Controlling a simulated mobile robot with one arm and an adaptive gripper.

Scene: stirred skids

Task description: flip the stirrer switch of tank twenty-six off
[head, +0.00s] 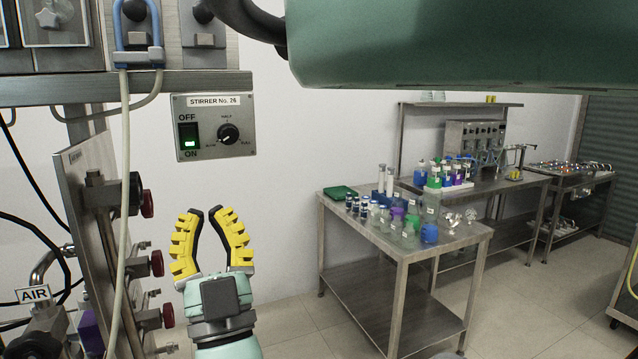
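The stirrer control box (213,127) is a grey plate labelled "STIRRER No. 26" at the upper left. Its rocker switch (188,136) is black with a green lit part low down, between OFF above and ON below. A black knob (228,134) sits right of the switch, with HALF marked above it. My gripper (207,213) has yellow padded fingers pointing up and spread apart. It is empty, below the box in the picture and apart from it. The switch is not covered by anything. The tank itself cannot be made out.
A metal frame rail (120,88) runs left of the box. Red-handled valves (146,203) and a pale hose (124,200) hang left of my gripper. A steel table (400,245) with bottles stands to the right. Floor between is clear.

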